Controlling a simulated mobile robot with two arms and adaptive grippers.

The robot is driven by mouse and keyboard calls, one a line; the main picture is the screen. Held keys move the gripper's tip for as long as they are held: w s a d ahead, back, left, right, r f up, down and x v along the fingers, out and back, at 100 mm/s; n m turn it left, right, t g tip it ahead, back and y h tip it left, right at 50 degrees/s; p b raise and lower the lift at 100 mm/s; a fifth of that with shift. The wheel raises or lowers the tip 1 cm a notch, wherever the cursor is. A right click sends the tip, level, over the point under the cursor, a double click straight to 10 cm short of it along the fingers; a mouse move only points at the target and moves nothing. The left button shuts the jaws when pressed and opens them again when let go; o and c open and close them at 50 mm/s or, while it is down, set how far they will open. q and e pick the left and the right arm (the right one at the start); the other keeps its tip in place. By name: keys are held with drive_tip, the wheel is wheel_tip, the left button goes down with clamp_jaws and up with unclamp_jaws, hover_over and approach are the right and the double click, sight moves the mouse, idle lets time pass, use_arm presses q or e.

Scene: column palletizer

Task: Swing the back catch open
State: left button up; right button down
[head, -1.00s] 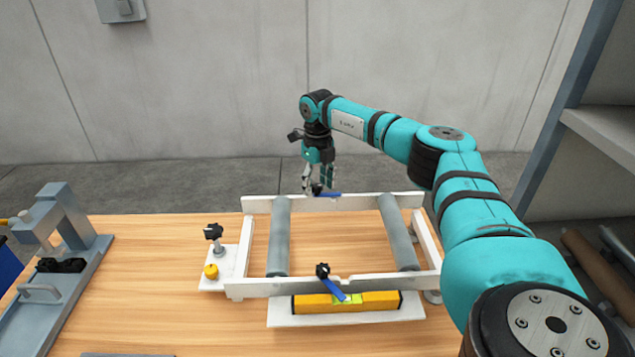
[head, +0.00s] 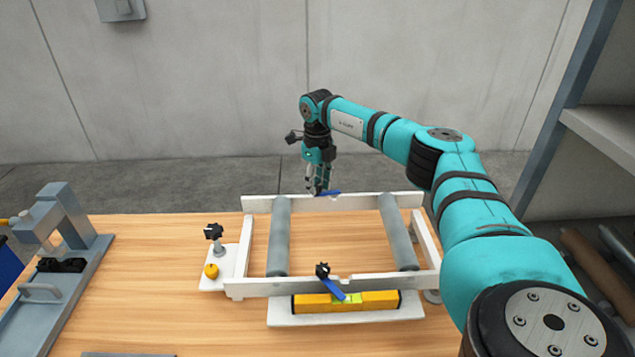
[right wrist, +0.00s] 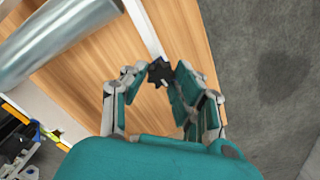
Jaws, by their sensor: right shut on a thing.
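The back catch (head: 331,193) is a blue lever with a black star knob on the far white rail of the frame. Its lever points right along the rail. My right gripper (head: 318,188) comes down over it from above, shut on the catch at its knob. My left gripper is not in view.
The white frame (head: 290,288) holds two grey rollers (head: 279,235) on a wooden table (head: 150,270). A yellow level (head: 375,301) lies in front. A black knob on a post (head: 214,232) and a grey fixture (head: 62,235) stand left. A concrete wall is behind.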

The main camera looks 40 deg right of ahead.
sight(317, 185)
drive_tip(key=n, duration=0.4)
drive_tip(key=shift+r, duration=0.1)
drive_tip(key=shift+w+d+n, duration=0.1)
drive_tip(key=shift+n, duration=2.4)
drive_tip(key=c, duration=1)
unclamp_jaws()
wheel_tip(317, 185, up, 12)
